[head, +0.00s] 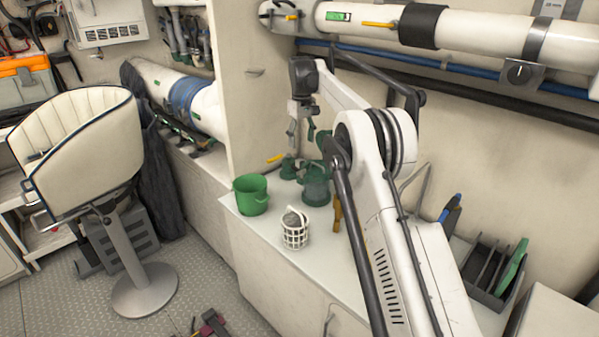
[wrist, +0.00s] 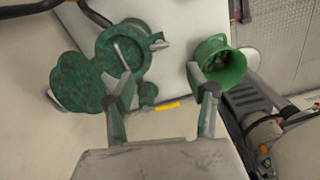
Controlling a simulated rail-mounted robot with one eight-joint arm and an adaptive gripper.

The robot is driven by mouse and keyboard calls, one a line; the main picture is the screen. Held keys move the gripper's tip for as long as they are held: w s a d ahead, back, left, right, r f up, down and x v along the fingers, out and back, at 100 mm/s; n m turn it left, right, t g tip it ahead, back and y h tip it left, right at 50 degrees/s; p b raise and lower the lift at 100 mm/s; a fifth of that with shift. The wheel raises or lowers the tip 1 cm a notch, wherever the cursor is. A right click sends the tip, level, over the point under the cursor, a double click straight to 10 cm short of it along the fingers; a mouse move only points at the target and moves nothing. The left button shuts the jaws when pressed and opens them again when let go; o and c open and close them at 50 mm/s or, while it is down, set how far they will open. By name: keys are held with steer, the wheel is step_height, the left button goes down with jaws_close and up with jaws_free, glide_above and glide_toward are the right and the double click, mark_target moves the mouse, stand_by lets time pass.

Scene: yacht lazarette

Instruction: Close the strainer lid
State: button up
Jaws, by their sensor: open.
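The green strainer (head: 316,187) stands on the white counter near the wall. In the wrist view the strainer body (wrist: 108,42) is at the upper left, with its round mouth uncovered and a metal bar across it. The mottled green lid (wrist: 78,84) is swung open to the body's left, with a metal loop at its outer edge. My gripper (head: 301,132) is above the strainer in the head view. In the wrist view my gripper (wrist: 160,78) is open and empty, its left finger near the lid and body; contact cannot be told.
A green bucket (head: 251,196) and a white strainer basket (head: 295,236) with grey contents stand on the counter (head: 262,228) to the front left. A yellow handle (head: 276,157) sits behind. A partition (head: 250,80) rises at the left. A rack (head: 490,270) stands right.

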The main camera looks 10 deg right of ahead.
mark_target(302, 171)
step_height(302, 171, down, 13)
steer(key=shift+f+b, duration=0.1)
steer(key=shift+b, duration=0.4)
jaws_close()
